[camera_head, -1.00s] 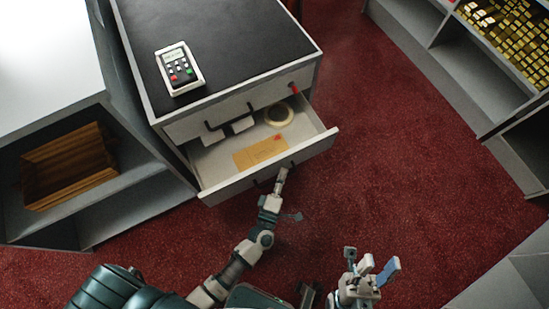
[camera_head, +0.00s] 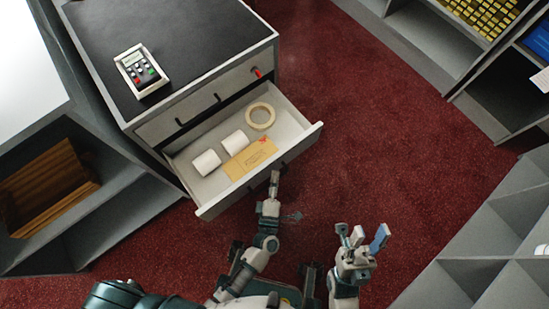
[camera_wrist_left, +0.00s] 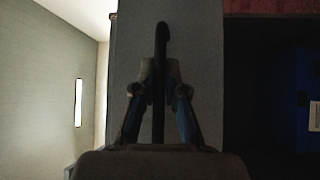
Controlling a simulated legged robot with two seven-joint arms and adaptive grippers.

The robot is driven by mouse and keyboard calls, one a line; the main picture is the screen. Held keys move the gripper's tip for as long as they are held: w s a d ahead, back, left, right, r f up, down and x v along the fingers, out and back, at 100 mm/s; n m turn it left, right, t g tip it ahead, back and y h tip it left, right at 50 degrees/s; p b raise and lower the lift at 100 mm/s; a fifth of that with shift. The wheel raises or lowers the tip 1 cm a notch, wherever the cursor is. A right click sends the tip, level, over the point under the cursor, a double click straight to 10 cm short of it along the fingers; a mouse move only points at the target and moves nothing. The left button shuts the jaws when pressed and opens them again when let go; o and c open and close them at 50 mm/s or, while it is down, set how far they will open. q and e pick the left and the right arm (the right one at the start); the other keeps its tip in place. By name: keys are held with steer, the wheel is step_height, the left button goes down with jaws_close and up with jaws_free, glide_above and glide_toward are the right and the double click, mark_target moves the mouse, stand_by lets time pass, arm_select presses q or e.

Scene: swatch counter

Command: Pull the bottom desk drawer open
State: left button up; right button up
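The grey desk pedestal (camera_head: 200,50) stands at upper left in the head view. Its lower drawer (camera_head: 312,130), under a closed drawer front (camera_head: 200,104), is pulled well out. Inside lie two white rolls (camera_head: 206,162), a tape ring (camera_head: 261,116) and a tan envelope (camera_head: 250,158). My left gripper (camera_head: 275,177) is at the open drawer's front. In the left wrist view its fingers (camera_wrist_left: 160,78) close in on both sides of the dark drawer handle (camera_wrist_left: 161,40). My right gripper (camera_head: 360,237) is open and empty, over the floor, away from the drawer.
A card terminal (camera_head: 139,70) lies on the pedestal's black top. A shelf unit (camera_head: 120,222) with brown boards (camera_head: 50,190) stands close on the left. Grey shelving lines the right side. Red carpet (camera_head: 350,120) is clear between the drawer and that shelving.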

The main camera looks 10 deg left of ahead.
arm_select(q)
steer(key=o, duration=0.4)
steer(key=shift+s+f, duration=0.15)
steer(key=shift+f, duration=0.25)
steer(key=shift+r, duration=0.1)
steer(key=shift+a+r, duration=0.1)
steer(key=s, duration=0.4)
steer(key=s+d+f, duration=0.1)
steer(key=s, duration=0.2)
steer(key=shift+s+f, duration=0.1)
